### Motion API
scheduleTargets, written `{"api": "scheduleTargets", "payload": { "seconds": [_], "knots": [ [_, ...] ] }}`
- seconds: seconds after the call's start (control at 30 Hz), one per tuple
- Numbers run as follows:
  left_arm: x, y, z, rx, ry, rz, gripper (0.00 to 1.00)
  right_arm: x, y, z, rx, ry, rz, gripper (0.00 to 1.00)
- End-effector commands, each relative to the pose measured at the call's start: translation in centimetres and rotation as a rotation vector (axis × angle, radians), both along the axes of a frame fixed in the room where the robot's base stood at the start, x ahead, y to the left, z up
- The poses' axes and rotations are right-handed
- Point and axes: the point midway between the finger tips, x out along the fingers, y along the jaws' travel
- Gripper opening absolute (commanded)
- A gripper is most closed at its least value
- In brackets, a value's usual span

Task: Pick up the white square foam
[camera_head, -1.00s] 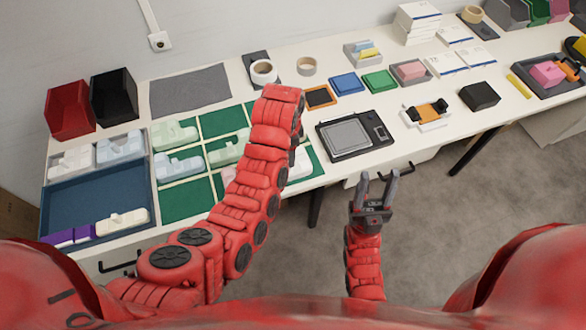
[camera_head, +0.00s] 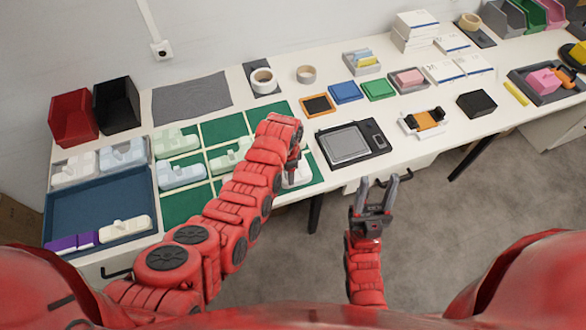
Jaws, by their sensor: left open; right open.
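A white foam piece (camera_head: 302,177) sits in the right end of the green grid mat (camera_head: 217,128), mostly hidden behind my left arm. My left gripper (camera_head: 292,168) points down right at this piece; its fingers are small and partly hidden, and I cannot tell if they touch it. It counts as open. Another white foam piece (camera_head: 125,228) lies in the blue tray (camera_head: 98,198) at the left. My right gripper (camera_head: 374,191) is open and empty, in front of the table edge, away from the foam.
Pale green and pale blue foam pieces (camera_head: 181,174) lie in other grid cells. A scale (camera_head: 349,145) stands just right of the mat. Red and black bins (camera_head: 74,114), tape rolls (camera_head: 263,77) and small coloured trays (camera_head: 345,92) stand further back.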

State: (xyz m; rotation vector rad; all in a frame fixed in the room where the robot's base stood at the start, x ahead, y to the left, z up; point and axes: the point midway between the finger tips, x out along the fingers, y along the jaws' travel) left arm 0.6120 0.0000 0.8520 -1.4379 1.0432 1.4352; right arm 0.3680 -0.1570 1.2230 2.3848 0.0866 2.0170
Motion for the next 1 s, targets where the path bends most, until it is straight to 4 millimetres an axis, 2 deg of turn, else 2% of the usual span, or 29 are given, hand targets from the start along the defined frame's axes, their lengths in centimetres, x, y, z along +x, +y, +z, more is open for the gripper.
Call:
{"api": "scheduleTargets", "payload": {
  "seconds": [0.23,0.27,0.57,1.0],
  "knots": [
    [-0.05,0.02,-0.15,0.000,0.001,0.000,0.57,0.00,0.00,0.00,0.000,0.000,0.000,0.50],
    [-0.05,0.02,-0.15,0.000,0.001,0.000,0.54,0.00,0.00,0.00,0.000,0.000,0.000,0.50],
    [-0.06,0.02,-0.14,0.001,0.001,0.000,0.00,0.00,0.00,0.00,0.000,0.000,0.000,0.50],
    [-0.04,0.01,-0.09,0.000,0.001,0.000,0.00,0.00,0.00,-0.04,0.000,0.000,0.000,0.50]
  ]
}}
